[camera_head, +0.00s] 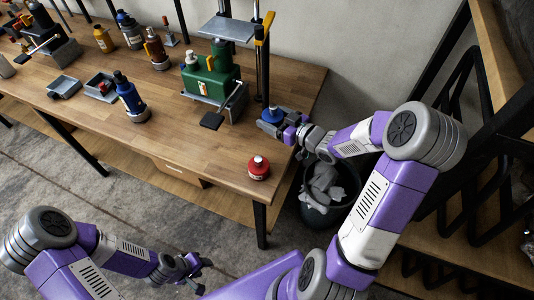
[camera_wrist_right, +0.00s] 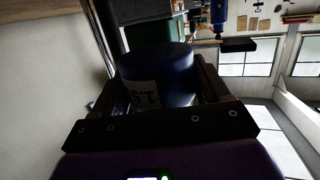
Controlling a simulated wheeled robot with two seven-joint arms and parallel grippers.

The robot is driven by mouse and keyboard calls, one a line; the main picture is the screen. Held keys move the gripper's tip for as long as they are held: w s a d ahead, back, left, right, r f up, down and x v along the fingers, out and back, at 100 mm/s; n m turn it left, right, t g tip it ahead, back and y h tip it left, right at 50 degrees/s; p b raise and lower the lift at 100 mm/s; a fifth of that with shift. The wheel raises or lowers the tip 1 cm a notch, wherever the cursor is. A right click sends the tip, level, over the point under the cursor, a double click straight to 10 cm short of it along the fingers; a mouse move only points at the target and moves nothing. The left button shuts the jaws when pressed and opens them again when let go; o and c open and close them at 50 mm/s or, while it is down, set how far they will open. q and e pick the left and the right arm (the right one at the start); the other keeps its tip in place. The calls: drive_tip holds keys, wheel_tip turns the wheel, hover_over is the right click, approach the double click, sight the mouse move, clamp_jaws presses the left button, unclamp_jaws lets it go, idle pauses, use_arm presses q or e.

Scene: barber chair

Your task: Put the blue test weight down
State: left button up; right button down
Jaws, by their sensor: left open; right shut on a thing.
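The blue test weight (camera_head: 272,115) is at the right end of the wooden workbench in the head view, held in my right gripper (camera_head: 278,124). In the right wrist view the blue weight (camera_wrist_right: 160,75) sits between both fingers, with part of a pale label showing. I cannot tell whether its base touches the bench top. My left gripper (camera_head: 192,268) is open and empty, low in front of the bench and away from it. A red weight (camera_head: 259,167) stands upright on the bench near its front right corner, apart from my right gripper.
A green machine (camera_head: 212,80) with a lever stands just left of my right gripper. A blue bottle (camera_head: 130,97) and small grey trays (camera_head: 64,87) are further left on the bench (camera_head: 190,140). A bin (camera_head: 325,190) stands beyond the right edge. Bare wood lies around the red weight.

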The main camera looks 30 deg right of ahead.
sight(273, 145)
drive_tip(key=shift+f+b, duration=1.3)
drive_tip(key=shift+f, duration=3.5)
drive_tip(key=shift+f, duration=0.2)
unclamp_jaws()
drive_tip(key=shift+f, duration=0.1)
drive_tip(key=shift+r, duration=0.25)
drive_tip(key=p+v, duration=0.1)
drive_tip(key=v, duration=1.1)
drive_tip(key=shift+f, duration=0.15)
drive_tip(key=shift+d, duration=0.1)
